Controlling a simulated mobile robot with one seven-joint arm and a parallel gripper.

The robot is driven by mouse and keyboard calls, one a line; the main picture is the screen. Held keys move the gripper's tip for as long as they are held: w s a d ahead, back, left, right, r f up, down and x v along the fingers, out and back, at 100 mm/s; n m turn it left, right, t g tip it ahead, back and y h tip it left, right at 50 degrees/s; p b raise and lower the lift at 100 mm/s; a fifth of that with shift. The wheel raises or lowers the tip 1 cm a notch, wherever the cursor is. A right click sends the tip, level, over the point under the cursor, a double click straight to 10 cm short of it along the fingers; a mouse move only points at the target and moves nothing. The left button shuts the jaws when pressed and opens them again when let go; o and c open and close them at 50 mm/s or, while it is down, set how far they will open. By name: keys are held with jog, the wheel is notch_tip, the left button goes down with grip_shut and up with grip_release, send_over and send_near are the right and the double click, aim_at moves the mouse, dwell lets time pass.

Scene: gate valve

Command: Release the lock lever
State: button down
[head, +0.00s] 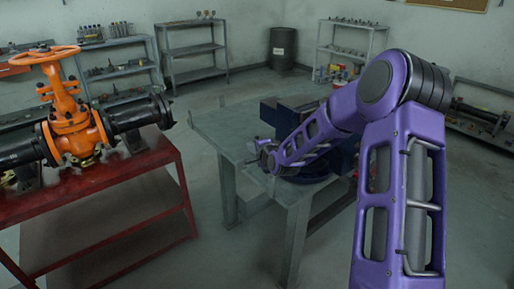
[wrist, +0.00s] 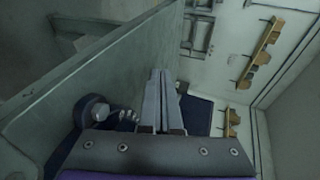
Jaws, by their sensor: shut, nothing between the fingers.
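In the wrist view my gripper (wrist: 160,75) has its two grey fingers together, with nothing between them. A dark round-ended part (wrist: 92,108) and some small metal pieces lie just left of the fingers, apart from them. In the head view my purple forearm reaches over the grey workbench (head: 222,128), its end by a dark blue vise (head: 285,115). The vise's round blue base (head: 305,178) shows below the forearm. My arm covers much of the vise. I cannot make out the lock lever for certain in either view.
An orange gate valve (head: 72,125) on black pipe stands on a red table (head: 100,195) at the left. Grey shelves (head: 195,55) and a dark bin (head: 282,48) stand at the back. Open floor lies between red table and workbench.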

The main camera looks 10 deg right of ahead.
jog(key=shift+s+a, duration=0.1)
jog(key=shift+s, duration=0.25)
jog(key=s+a+r, duration=0.3)
jog(key=s+a, duration=0.2)
jog(key=s, duration=0.2)
jog(key=shift+a+r+p, duration=0.3)
jog(key=shift+a+p, duration=0.05)
jog(key=shift+p, duration=0.1)
